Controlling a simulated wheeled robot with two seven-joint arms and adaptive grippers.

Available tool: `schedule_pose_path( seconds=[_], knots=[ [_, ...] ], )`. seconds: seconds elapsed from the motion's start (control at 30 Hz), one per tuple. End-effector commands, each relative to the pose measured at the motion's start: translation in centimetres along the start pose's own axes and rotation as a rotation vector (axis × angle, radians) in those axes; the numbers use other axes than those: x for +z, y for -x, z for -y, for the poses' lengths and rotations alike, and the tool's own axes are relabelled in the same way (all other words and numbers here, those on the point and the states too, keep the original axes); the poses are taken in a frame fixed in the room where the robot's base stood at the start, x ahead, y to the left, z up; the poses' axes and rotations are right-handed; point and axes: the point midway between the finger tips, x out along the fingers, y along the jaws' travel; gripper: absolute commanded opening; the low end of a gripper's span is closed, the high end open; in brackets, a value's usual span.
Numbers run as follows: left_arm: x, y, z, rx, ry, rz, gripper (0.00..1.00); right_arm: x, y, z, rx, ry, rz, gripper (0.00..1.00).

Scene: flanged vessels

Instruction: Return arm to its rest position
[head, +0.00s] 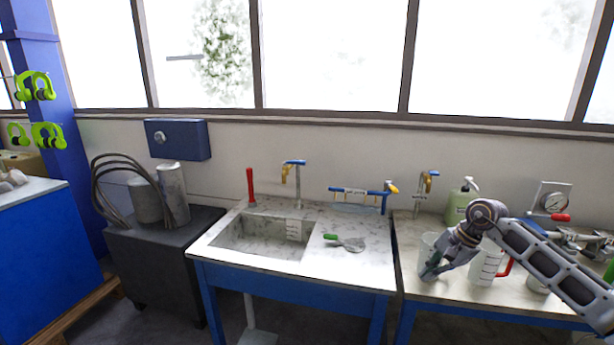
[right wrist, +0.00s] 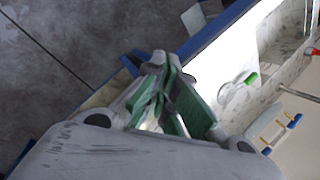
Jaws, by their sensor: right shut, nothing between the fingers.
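My right arm (head: 555,262) reaches in from the right in the head view, over the right-hand bench. Its gripper (head: 430,275) points down and to the left, near the bench's left front part, in front of a clear jug. In the right wrist view the gripper (right wrist: 172,85) shows its green-padded fingers shut, with nothing held. The floor and the sink table's edge lie beyond the fingertips there. My left arm and gripper are in neither view.
A measuring jug with a red handle (head: 487,266) stands close beside my right arm. A green pump bottle (head: 460,202) and a gauge (head: 553,203) are behind. The sink table (head: 340,270) stands left, with a green-handled scoop (head: 346,242) on it.

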Motion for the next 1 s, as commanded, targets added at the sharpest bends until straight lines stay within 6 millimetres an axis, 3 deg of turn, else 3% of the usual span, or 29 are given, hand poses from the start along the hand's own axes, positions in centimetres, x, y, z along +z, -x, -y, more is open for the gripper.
schedule_pose_path(
  seconds=[0.03, 0.2, 0.5, 0.77, 1.0],
  knots=[
    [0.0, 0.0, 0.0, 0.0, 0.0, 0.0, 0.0, 0.7, -1.8, 0.3, -0.022, -0.06, 0.063, 0.0],
    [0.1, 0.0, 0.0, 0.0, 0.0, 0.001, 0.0, 2.8, -6.5, 1.9, -0.106, -0.297, 0.271, 0.0],
    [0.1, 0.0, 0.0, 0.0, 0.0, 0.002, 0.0, 4.5, -13.6, 3.8, -0.203, -0.8, 0.621, 0.0],
    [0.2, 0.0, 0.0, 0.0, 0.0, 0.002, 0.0, 3.1, -19.8, 3.5, -0.241, -1.314, 0.892, 0.0],
    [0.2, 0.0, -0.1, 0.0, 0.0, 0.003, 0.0, -0.1, -26.6, 0.3, -0.255, -1.842, 1.096, 0.0]
  ],
)
